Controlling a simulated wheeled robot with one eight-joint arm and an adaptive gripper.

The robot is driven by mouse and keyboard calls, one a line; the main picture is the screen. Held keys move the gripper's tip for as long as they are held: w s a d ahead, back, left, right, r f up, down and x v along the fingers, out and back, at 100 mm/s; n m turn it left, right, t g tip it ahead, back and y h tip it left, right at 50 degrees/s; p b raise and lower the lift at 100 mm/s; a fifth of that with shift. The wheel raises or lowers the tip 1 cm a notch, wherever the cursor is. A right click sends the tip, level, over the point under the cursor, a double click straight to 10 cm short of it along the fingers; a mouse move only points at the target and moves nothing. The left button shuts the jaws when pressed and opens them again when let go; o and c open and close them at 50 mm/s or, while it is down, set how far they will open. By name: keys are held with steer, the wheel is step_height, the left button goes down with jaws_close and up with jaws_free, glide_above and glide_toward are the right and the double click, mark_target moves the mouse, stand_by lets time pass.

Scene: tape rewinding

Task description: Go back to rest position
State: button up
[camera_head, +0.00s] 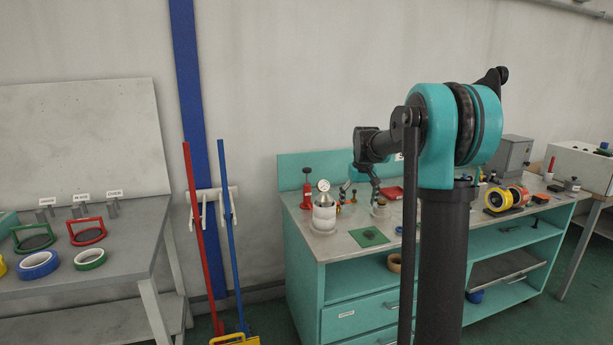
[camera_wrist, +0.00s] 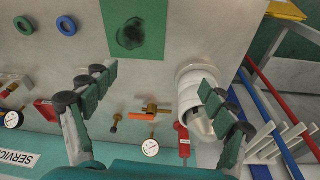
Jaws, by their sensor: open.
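My gripper (camera_wrist: 152,82) is open in the wrist view, its two jointed green-and-dark fingers spread wide with nothing between them. It is above the teal workbench (camera_head: 299,221), over a bare strip of grey top. In the head view my arm reaches over the bench, and the small gripper end (camera_head: 362,190) is near the back edge, partly hard to make out. A green mat (camera_wrist: 150,12) with a dark round patch lies ahead of the fingers. A white canister (camera_wrist: 190,75) stands close to the right finger, partly hidden by it.
A brass valve fitting (camera_wrist: 152,109), a dial gauge (camera_wrist: 150,147) and a red bottle (camera_wrist: 183,141) are near the fingers. Blue (camera_wrist: 66,25) and green (camera_wrist: 24,25) rings lie left. Yellow tape rolls (camera_head: 498,199) sit at the bench's right. Red (camera_head: 200,240) and blue (camera_head: 231,235) poles stand left.

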steer(key=s+f, duration=0.5)
steer(key=s, duration=0.7)
steer(key=s+f+m+t, duration=0.1)
steer(key=s+f, duration=0.5)
steer(key=s, duration=0.7)
steer(key=s+f, duration=0.5)
steer(key=s, duration=0.7)
steer(key=shift+s+d+f+m+t, duration=0.2)
steer(key=shift+d+f+m+t, duration=0.1)
steer(key=shift+d+f+t, duration=0.15)
steer(key=shift+r, duration=0.1)
